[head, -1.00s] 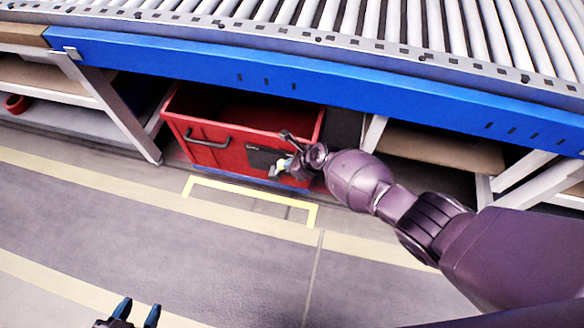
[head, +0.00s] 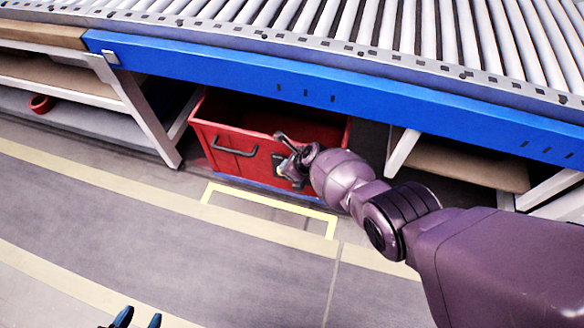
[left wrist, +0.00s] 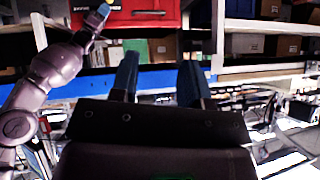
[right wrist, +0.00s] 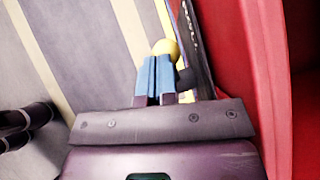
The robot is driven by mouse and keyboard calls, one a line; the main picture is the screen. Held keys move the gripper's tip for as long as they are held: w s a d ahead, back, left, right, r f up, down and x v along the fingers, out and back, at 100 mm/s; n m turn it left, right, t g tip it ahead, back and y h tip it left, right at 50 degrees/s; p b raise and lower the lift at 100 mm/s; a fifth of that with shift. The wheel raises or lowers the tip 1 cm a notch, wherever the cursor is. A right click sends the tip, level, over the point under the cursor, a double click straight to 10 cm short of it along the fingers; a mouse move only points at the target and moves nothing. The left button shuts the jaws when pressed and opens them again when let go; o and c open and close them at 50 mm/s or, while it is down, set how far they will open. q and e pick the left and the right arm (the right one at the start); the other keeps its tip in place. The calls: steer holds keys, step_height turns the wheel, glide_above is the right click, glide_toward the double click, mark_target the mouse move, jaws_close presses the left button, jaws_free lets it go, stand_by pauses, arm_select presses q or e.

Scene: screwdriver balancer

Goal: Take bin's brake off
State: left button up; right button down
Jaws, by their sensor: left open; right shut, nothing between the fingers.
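The red bin (head: 225,150) stands under the blue-edged conveyor, with a dark handle on its front. My right gripper (head: 285,160) is at the right part of the bin's front and covers much of the dark panel there. In the right wrist view its blue fingers (right wrist: 157,78) are shut with nothing between them. A round yellow knob (right wrist: 166,46), which looks like the brake, is just beyond the fingertips; I cannot tell whether they touch. My left gripper (head: 137,318) is open and empty at the bottom edge, far from the bin; its fingers show in the left wrist view (left wrist: 158,80).
The roller conveyor (head: 330,85) runs above the bin, with white slanted legs (head: 140,120) on both sides. A yellow floor outline (head: 270,203) lies in front of the bin. The grey floor there is clear. A red round item (head: 42,103) lies on the left shelf.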

steer(key=shift+w+a+f, duration=0.1)
steer(key=shift+a+f, duration=0.2)
steer(key=shift+a, duration=0.15)
arm_select(q)
steer(key=shift+w+d+r+b, duration=0.15)
steer(key=shift+b, duration=0.15)
arm_select(e)
steer(key=shift+w+a, duration=0.1)
steer(key=shift+a, duration=0.15)
steer(key=shift+a+r, duration=0.15)
steer(key=shift+a, duration=0.1)
steer(key=shift+w+r, duration=0.1)
steer(key=shift+r, duration=0.3)
arm_select(q)
steer(key=s+n+p, duration=0.1)
steer(key=p, duration=0.3)
steer(key=s+a+r+n+p, duration=0.1)
steer(key=p, duration=0.2)
steer(key=shift+s+a+g+p, duration=0.2)
steer(key=shift+a+g+p, duration=0.05)
steer(key=shift+g+p, duration=0.15)
arm_select(e)
step_height(320, 180, up, 12)
steer(key=s, duration=0.2)
steer(key=shift+s+f, duration=0.1)
arm_select(q)
steer(key=shift+r, duration=0.1)
